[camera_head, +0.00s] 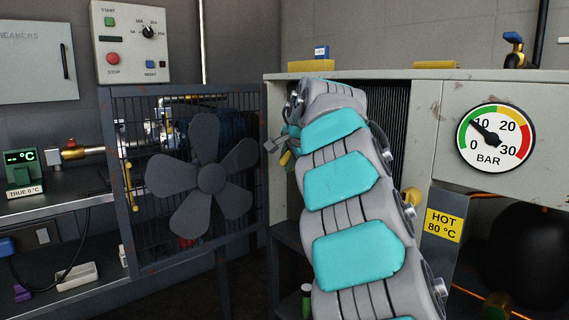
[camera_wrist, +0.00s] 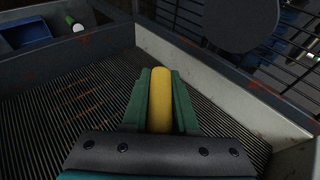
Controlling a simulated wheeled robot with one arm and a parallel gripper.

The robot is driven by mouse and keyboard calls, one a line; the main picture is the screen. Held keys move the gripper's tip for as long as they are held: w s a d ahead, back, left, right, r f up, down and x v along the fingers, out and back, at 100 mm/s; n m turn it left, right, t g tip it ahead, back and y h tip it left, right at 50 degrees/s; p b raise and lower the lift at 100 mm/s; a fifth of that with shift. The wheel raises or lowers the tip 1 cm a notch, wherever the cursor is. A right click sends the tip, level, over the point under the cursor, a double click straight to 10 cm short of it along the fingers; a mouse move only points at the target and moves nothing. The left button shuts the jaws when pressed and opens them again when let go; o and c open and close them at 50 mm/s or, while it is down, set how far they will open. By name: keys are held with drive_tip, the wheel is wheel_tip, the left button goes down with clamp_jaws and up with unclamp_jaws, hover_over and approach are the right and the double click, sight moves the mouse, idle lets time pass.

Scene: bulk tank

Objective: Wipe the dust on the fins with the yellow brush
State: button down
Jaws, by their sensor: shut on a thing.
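My gripper (camera_wrist: 163,88) is shut on the yellow brush (camera_wrist: 160,98), whose rounded yellow part shows between the green fingers in the wrist view. The fins (camera_wrist: 108,88) are a bank of thin dark ridges below and around the gripper. Faint brownish patches (camera_wrist: 92,97) lie on the fins left of the brush. The brush's bristles are hidden, so I cannot tell whether it touches the fins. In the head view my arm covers much of the fins (camera_head: 396,105), and only a small yellow bit of the brush (camera_head: 287,157) shows at its end.
A pale frame wall (camera_wrist: 205,85) borders the fins on the right in the wrist view. The fan (camera_head: 210,178) on its open mesh guard (camera_head: 125,190) stands left of my arm. A gauge (camera_head: 495,138) and a yellow "HOT 80 °C" sign (camera_head: 442,225) are on the right.

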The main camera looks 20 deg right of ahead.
drive_tip(key=shift+w+d+r+p, duration=0.1)
drive_tip(key=shift+w+d+p, duration=0.15)
drive_tip(key=shift+d, duration=0.3)
drive_tip(key=shift+w+d+f+p, duration=0.15)
drive_tip(key=shift+d+p, duration=0.15)
drive_tip(key=shift+d, duration=0.25)
drive_tip(key=shift+w+d+r+p, duration=0.2)
drive_tip(key=shift+d+p, duration=0.1)
drive_tip(key=shift+d, duration=0.25)
drive_tip(key=shift+w+d+p, duration=0.2)
drive_tip(key=shift+d+p, duration=0.05)
drive_tip(key=shift+d, duration=0.3)
drive_tip(key=shift+w+d+p, duration=0.2)
drive_tip(key=shift+d, duration=0.35)
drive_tip(key=shift+w+d+p, duration=0.2)
drive_tip(key=shift+d, duration=0.3)
drive_tip(key=shift+w+d+p, duration=0.15)
drive_tip(key=shift+d, duration=0.35)
drive_tip(key=shift+f, duration=0.2)
drive_tip(key=s+b, duration=0.1)
drive_tip(key=s+d+b, duration=0.1)
drive_tip(key=s+b, duration=0.1)
drive_tip(key=b, duration=0.1)
drive_tip(key=shift+s+d, duration=0.25)
drive_tip(key=shift+s, duration=0.15)
drive_tip(key=shift+a+r, duration=0.1)
drive_tip(key=shift+r, duration=0.05)
